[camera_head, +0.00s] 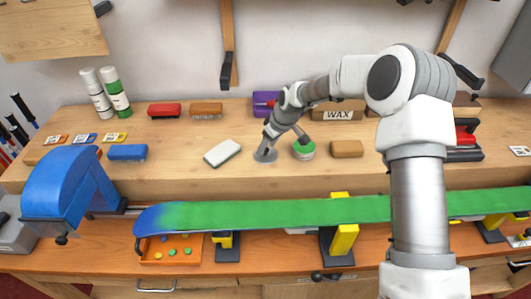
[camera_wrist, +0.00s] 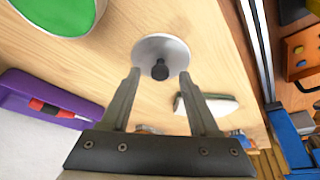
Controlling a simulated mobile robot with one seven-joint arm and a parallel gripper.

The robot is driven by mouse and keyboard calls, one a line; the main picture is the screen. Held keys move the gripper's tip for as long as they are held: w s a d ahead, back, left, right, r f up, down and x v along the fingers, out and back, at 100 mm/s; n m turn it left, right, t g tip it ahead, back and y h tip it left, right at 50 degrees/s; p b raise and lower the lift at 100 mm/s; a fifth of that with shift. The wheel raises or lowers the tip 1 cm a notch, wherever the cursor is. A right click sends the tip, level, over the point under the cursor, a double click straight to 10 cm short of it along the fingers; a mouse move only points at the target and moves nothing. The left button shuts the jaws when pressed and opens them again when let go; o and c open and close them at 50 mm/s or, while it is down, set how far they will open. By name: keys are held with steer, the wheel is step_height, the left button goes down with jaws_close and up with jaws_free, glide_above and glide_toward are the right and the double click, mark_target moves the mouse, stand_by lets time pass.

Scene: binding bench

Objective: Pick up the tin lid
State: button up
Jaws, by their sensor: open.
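The tin lid (camera_head: 265,156) is a round, pale grey disc lying on the wooden bench top, left of a small open tin with green contents (camera_head: 304,149). In the wrist view the lid (camera_wrist: 175,50) shows a dark knob (camera_wrist: 160,70) standing up from its middle. My gripper (camera_wrist: 159,75) is open and empty, with its two fingertips on either side of the knob in the picture. Whether the fingers touch the lid cannot be told. In the head view my gripper (camera_head: 268,141) hangs just over the lid and hides part of it.
A white block (camera_head: 222,152) lies left of the lid, and a tan block (camera_head: 347,149) lies right of the tin. A purple holder (camera_head: 265,103) and the WAX box (camera_head: 337,110) stand behind.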

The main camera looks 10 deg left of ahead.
steer(key=shift+w+a+f, duration=0.1)
steer(key=shift+a+f, duration=0.05)
steer(key=shift+f, duration=0.2)
jaws_close()
stand_by(0.3)
